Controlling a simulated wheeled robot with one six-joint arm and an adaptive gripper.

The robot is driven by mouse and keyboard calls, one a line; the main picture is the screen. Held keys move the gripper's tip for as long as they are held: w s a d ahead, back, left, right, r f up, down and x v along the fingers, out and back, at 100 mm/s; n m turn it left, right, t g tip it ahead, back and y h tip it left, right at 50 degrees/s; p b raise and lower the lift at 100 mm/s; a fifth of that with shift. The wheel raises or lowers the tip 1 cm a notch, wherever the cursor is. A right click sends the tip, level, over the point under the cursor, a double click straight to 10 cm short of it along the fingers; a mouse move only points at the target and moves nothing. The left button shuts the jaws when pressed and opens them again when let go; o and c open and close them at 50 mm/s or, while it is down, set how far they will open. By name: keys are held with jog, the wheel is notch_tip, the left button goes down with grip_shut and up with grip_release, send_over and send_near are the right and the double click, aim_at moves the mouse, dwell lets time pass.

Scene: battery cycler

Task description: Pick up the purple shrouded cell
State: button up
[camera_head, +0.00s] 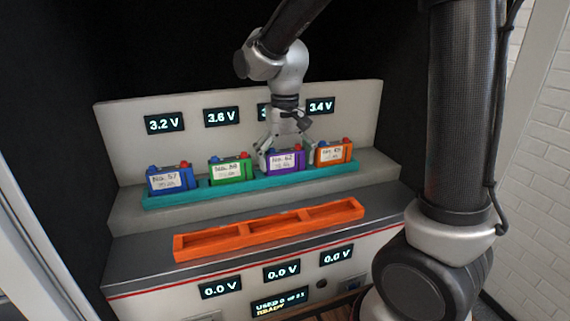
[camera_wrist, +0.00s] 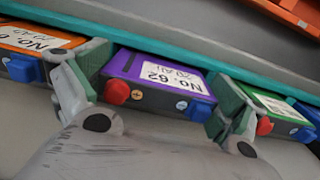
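The purple shrouded cell (camera_head: 287,162) sits in the teal rack, labelled No. 62, between a green cell and an orange one. In the wrist view the purple cell (camera_wrist: 160,80) shows its red and blue terminals and white label. My gripper (camera_head: 284,155) is down at it from above. In the wrist view my gripper (camera_wrist: 158,85) has one finger on each side of the cell, very close to its sides. Whether the pads touch it cannot be told. The cell is level with its neighbours.
The teal rack (camera_head: 200,194) also holds a blue cell (camera_head: 172,180), a green cell (camera_head: 230,169) and an orange cell (camera_head: 333,152). The fingers sit in the narrow gaps beside the green and orange cells. An empty orange tray (camera_head: 268,227) lies in front. Voltage displays (camera_head: 222,117) stand behind.

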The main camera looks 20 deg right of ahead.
aim_at(284, 150)
jog(key=c, duration=0.7)
jog(key=shift+r, duration=0.1)
notch_tip(284, 150, up, 10)
jog(key=shift+a, duration=0.1)
